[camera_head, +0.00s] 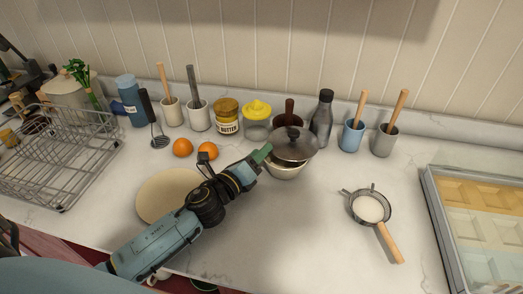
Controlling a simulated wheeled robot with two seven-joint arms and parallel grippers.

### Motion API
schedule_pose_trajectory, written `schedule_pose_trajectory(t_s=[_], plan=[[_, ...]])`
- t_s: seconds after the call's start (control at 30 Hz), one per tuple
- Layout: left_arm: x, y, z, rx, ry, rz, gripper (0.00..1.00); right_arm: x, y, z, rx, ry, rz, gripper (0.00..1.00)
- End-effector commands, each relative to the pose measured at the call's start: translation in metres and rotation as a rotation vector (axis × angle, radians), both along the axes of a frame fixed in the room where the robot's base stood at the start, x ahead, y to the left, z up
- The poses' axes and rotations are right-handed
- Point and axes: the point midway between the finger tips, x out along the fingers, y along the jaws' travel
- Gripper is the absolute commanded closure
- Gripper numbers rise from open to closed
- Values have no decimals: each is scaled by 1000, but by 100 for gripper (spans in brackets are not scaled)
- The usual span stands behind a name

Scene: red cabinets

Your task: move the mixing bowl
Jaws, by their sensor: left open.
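A small light-coloured bowl (284,172) stands on the counter near the middle, with a dark metal lid (293,146) with a knob tilted over its top. It looks like the mixing bowl, though the lid hides its inside. My left gripper (264,156) is open at the bowl's upper left side, close to the rim. I cannot tell whether its fingers touch the bowl or lid. My right gripper is not in view.
A cream round plate or board (163,190) lies partly behind my left arm. Two oranges (183,148), jars and utensil crocks (383,140) line the back. A strainer (370,208) lies right, a wire rack (60,155) left. Counter between bowl and strainer is clear.

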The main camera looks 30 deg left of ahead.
Motion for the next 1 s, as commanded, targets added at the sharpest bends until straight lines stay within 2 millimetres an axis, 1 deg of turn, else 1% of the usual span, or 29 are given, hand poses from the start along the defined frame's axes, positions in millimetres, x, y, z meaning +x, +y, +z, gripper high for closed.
schedule_pose_trajectory(t_s=[0.1, 0.2, 0.53, 0.83, 0.87, 1.0], plan=[[11, -2, 0, -1, 1, -1, 59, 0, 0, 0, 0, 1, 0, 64], [16, -3, 0, 0, 1, -1, 59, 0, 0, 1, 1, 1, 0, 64], [17, -3, -1, 0, 1, 0, 59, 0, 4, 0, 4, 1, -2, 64], [17, -3, -1, 0, 3, 0, 98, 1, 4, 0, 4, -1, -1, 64], [17, -3, -1, 0, 3, 0, 100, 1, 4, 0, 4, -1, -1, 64], [17, -3, -3, 1, 5, -1, 100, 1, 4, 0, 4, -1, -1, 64]])
